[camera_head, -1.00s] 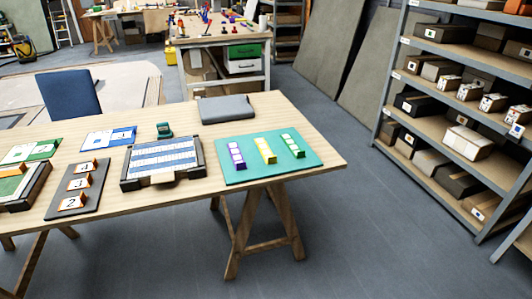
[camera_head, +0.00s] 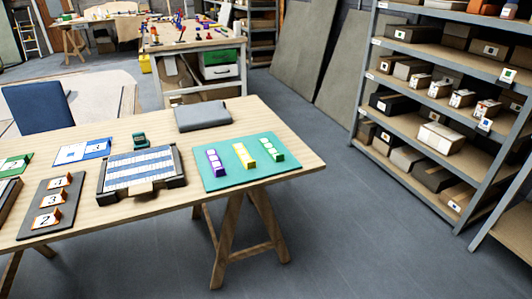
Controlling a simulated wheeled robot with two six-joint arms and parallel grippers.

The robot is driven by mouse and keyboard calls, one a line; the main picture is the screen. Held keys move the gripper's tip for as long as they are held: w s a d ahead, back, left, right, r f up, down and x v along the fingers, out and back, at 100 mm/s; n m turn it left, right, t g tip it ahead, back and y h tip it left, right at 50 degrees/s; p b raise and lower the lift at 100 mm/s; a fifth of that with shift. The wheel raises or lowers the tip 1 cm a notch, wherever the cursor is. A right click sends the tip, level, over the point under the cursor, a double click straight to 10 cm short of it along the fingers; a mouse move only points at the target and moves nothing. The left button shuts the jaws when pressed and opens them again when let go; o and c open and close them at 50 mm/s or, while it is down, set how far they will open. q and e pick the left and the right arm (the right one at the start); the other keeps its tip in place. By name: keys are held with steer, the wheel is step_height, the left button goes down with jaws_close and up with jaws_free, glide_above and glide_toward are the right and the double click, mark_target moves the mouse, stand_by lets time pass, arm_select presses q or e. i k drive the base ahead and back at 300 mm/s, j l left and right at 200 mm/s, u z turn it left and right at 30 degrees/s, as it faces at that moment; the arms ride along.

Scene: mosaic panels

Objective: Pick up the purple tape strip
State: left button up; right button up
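The purple tape strip (camera_head: 216,162) lies on the left part of a teal mat (camera_head: 233,178) near the right end of the wooden table. It is purple with a row of white squares on top. A yellow strip (camera_head: 244,156) lies to its right, and a green strip (camera_head: 271,149) lies further right on the same mat. Neither of my grippers shows in the head view.
A dark-framed tray with a blue and white grid (camera_head: 140,170) sits left of the mat. A grey closed case (camera_head: 203,116) lies behind it. A dark board (camera_head: 50,205) holds numbered blocks. Metal shelving (camera_head: 450,110) stands at right. Floor in front of the table is clear.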

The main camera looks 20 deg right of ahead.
mark_target(217, 166)
steer(key=u, duration=0.2)
steer(key=i+l+u, duration=0.15)
steer(key=l+u, duration=0.15)
steer(key=l, duration=0.15)
steer(key=i+l+u, duration=0.1)
steer(key=l+u, duration=0.2)
steer(key=l, duration=0.2)
steer(key=l+u, duration=0.3)
steer(key=l, duration=0.2)
steer(key=i, duration=0.1)
